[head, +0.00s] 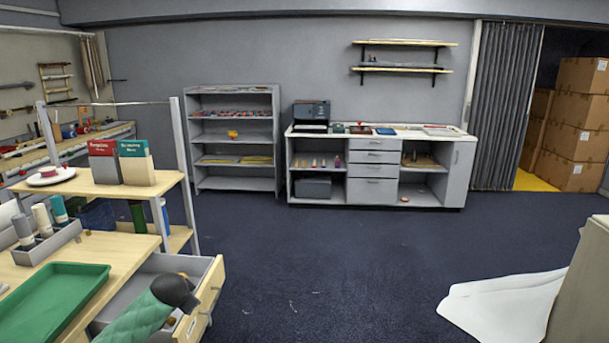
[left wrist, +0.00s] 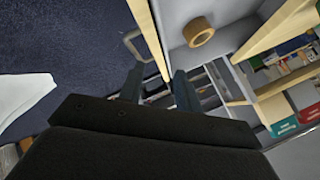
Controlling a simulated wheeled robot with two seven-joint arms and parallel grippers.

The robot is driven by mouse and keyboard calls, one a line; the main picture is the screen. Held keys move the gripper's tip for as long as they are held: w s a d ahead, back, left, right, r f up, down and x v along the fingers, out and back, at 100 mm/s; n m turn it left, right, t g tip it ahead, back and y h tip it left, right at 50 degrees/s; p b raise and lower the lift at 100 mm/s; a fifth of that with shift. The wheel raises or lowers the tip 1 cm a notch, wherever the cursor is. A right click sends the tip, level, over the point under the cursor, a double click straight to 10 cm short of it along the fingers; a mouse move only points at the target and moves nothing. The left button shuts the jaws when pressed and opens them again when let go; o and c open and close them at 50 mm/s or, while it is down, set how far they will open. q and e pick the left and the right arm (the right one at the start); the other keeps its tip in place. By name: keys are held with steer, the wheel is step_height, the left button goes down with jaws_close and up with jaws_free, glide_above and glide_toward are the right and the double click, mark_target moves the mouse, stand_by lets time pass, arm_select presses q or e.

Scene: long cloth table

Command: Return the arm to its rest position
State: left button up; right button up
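A green quilted arm section with a dark end, which looks like my left arm, reaches up from the bottom of the head view over the open drawer (head: 211,285). Its fingers cannot be made out there. In the left wrist view, the two fingers of my left gripper (left wrist: 158,88) stand apart with nothing between them. The drawer's front edge and handle (left wrist: 133,46) show beyond them. A tan ring-shaped roll (left wrist: 198,32) lies inside the drawer, apart from the fingers. My right gripper is in neither view.
A green tray (head: 55,300) and a grey holder with cylinders (head: 48,243) are on the wooden bench at left. White cloth (head: 505,305) hangs at lower right. The middle floor is clear.

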arm_select(q)
steer(key=s+d+f+n+g, duration=0.1)
steer(key=s+d+f, duration=0.3)
steer(key=s+f, duration=0.35)
steer(key=s+d+f+n+g+h, duration=0.1)
steer(key=s+d+f, duration=0.3)
steer(key=s+f, duration=0.3)
steer(key=s+d+f+n+g, duration=0.1)
steer(key=s+d+f, duration=0.4)
steer(key=f, duration=0.4)
steer(key=s+d+f+g, duration=0.1)
steer(key=s+f, duration=0.4)
steer(key=s, duration=0.5)
steer(key=s+d+f+n+g+h, duration=0.1)
steer(key=s+d+f, duration=0.2)
steer(key=s, duration=0.7)
steer(key=s+d+f+n+g, duration=0.1)
steer(key=s+d+f+g, duration=0.1)
steer(key=s+f, duration=0.5)
steer(key=s, duration=0.3)
steer(key=shift+f+h, duration=0.15)
steer(key=shift+h, duration=0.25)
steer(key=shift+s, duration=0.1)
